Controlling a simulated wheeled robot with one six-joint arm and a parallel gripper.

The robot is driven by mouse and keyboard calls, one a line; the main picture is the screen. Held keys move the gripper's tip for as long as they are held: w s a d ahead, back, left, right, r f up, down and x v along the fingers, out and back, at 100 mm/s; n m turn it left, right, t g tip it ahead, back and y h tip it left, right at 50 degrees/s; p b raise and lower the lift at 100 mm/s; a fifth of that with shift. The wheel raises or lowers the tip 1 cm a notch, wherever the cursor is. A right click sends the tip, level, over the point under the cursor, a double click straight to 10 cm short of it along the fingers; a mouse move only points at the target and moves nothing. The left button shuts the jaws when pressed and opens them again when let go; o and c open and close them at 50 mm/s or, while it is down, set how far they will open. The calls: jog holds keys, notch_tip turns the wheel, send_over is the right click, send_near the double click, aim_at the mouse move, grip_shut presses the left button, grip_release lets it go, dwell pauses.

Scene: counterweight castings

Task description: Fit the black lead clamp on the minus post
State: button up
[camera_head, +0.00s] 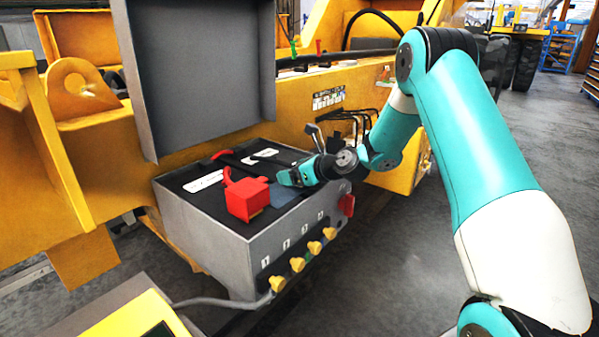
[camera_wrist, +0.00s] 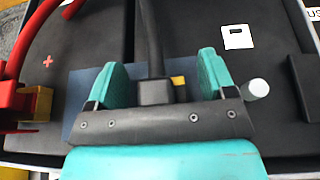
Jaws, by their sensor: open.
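The black lead clamp (camera_wrist: 155,92) is a small dark block on the end of a black cable (camera_wrist: 147,35), with a yellow patch at its right side. It lies over a blue-grey pad. My gripper (camera_wrist: 163,70) is open, with one teal finger on each side of the clamp and gaps showing. A pale round post (camera_wrist: 256,89), seemingly the minus post, stands bare just right of the right finger. In the head view my gripper (camera_head: 298,178) is low over the battery top, hiding the clamp and that post.
A red lead and clamp cover (camera_head: 247,198) sit at the left of the battery top, beside a red plus mark (camera_wrist: 48,62). The grey box (camera_head: 225,250) has yellow knobs and a red knob (camera_head: 346,205) along its front. Its raised lid (camera_head: 195,75) stands behind.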

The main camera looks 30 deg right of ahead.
jog(key=c, duration=1)
jog(key=shift+c, duration=0.4)
jog(key=shift+r, duration=0.1)
